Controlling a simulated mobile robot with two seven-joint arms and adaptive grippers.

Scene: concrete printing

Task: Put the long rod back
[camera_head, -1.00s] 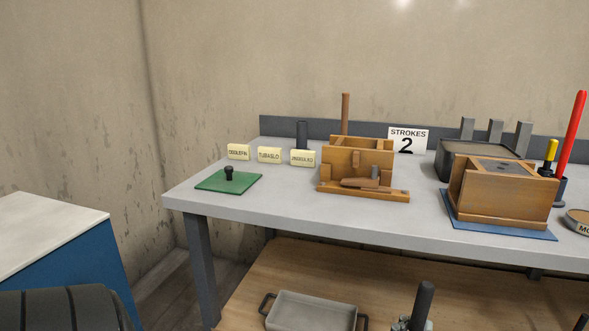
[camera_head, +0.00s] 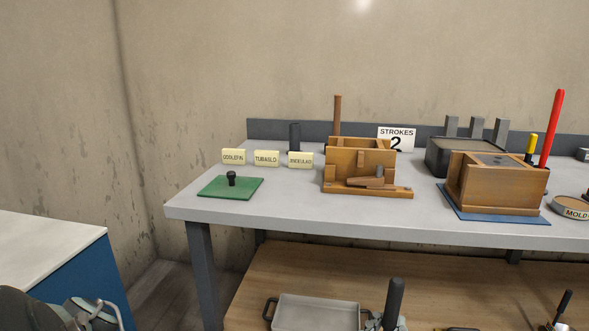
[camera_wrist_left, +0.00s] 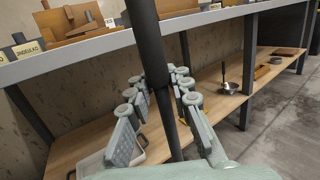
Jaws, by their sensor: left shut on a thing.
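My left gripper (camera_head: 386,324) is at the bottom edge of the head view, mostly cut off. It is shut on a long dark rod (camera_head: 394,299), held near upright with its top in front of the lower shelf. In the left wrist view the rod (camera_wrist_left: 149,45) runs between the fingers of the same gripper (camera_wrist_left: 160,84), leaning slightly, and its top is out of frame. A red rod (camera_head: 552,125) and a shorter yellow rod (camera_head: 531,146) stand at the bench's right. A brown rod (camera_head: 337,115) stands by the wooden box. My right gripper is not in view.
The bench (camera_head: 300,213) carries a green mat (camera_head: 230,188), a wooden box (camera_head: 345,160), a second box (camera_head: 498,183) on blue and a STROKES 2 sign (camera_head: 397,137). A grey tray (camera_head: 315,311) sits on the lower shelf (camera_head: 290,260). The bench's front strip is clear.

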